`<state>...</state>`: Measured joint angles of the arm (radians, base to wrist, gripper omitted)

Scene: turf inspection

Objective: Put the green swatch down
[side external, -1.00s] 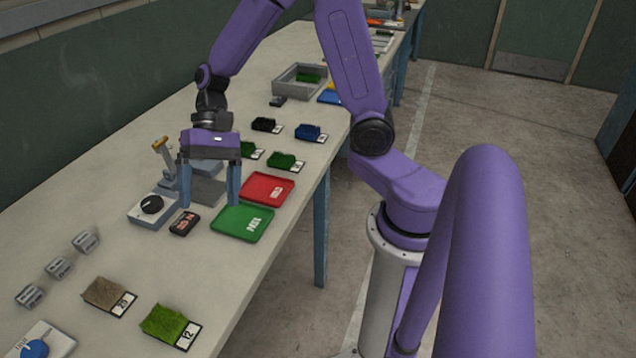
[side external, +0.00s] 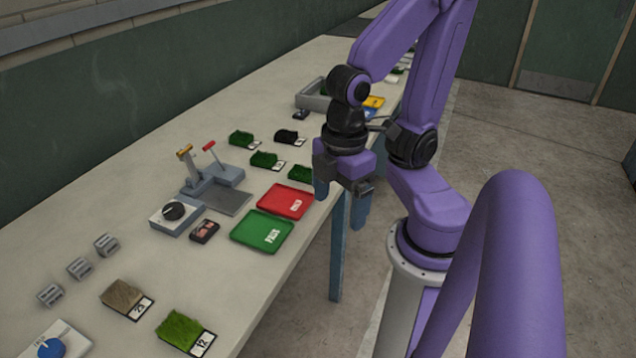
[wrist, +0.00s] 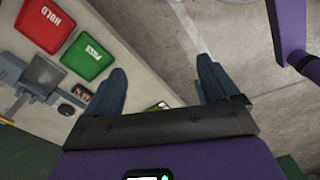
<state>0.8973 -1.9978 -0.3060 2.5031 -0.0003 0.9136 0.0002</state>
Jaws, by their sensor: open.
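My gripper (side external: 341,200) hangs open beyond the table's right edge, next to the red tray. In the wrist view its fingers (wrist: 160,88) are apart and hold nothing. Several green turf swatches lie on the table. One labelled 12 (side external: 183,330) is at the front. Others lie farther back: one at the left (side external: 241,138), one in the middle (side external: 263,160) and one near the gripper (side external: 300,173). I cannot tell which is the task's swatch. The green PASS tray (side external: 262,231) and red HOLD tray (side external: 285,202) are empty.
A grey lever device with a flat plate (side external: 228,202) stands left of the trays, beside a dial box (side external: 172,214) and a small dark meter (side external: 204,231). A brown swatch (side external: 122,294) lies at the front and a black one (side external: 287,136) at the back.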

